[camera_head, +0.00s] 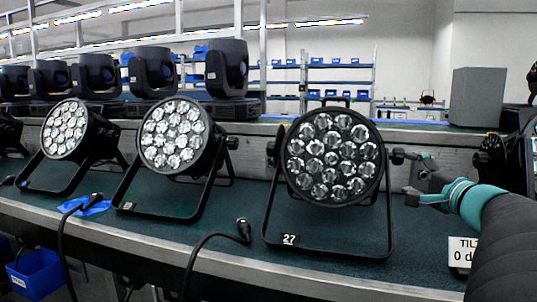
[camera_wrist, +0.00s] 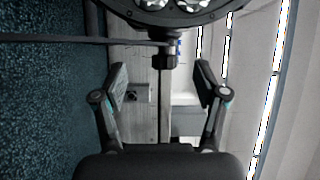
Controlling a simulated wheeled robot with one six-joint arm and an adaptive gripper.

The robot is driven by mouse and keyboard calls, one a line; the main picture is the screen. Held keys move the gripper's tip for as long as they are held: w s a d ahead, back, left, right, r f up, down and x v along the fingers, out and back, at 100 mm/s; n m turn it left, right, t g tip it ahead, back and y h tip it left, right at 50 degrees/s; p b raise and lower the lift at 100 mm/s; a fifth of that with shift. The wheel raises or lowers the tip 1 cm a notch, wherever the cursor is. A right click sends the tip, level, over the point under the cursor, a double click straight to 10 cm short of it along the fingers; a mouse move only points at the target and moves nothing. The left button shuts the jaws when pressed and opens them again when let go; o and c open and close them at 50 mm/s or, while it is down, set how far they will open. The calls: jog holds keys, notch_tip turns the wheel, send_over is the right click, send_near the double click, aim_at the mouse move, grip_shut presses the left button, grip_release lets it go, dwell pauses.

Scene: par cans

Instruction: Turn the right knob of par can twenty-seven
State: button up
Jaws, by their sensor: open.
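Par can twenty-seven (camera_head: 335,156) is a black round lamp with several clear lenses, standing on a black bracket with a white "27" label (camera_head: 290,239). Its right knob (camera_head: 398,156) sticks out at the right side of the bracket. My gripper (camera_head: 406,173) is just right of this knob, with its fingers open. In the wrist view, the black knob (camera_wrist: 166,61) lies between and slightly beyond the tips of my open gripper (camera_wrist: 161,72), with a gap to each finger. The lamp's rim (camera_wrist: 172,15) shows at the top. Nothing is held.
Two similar par cans (camera_head: 173,135) (camera_head: 66,130) stand to the left on the green table (camera_head: 225,235). Black cables (camera_head: 205,240) rise over the front edge. A white "TILT" sign (camera_head: 460,252) stands at the right, partly behind my arm. Moving-head lights (camera_head: 227,68) line the back.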

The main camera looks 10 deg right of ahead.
aim_at(399, 156)
jog(key=s+d+m+h, duration=0.1)
jog(key=d+h, duration=0.1)
jog(key=d, duration=0.2)
jog(key=w, duration=0.4)
jog(key=w+d+p, duration=0.1)
jog(key=w, duration=0.3)
jog(key=w+d+r+p, duration=0.1)
jog(key=w, duration=0.4)
jog(key=c, duration=1.2)
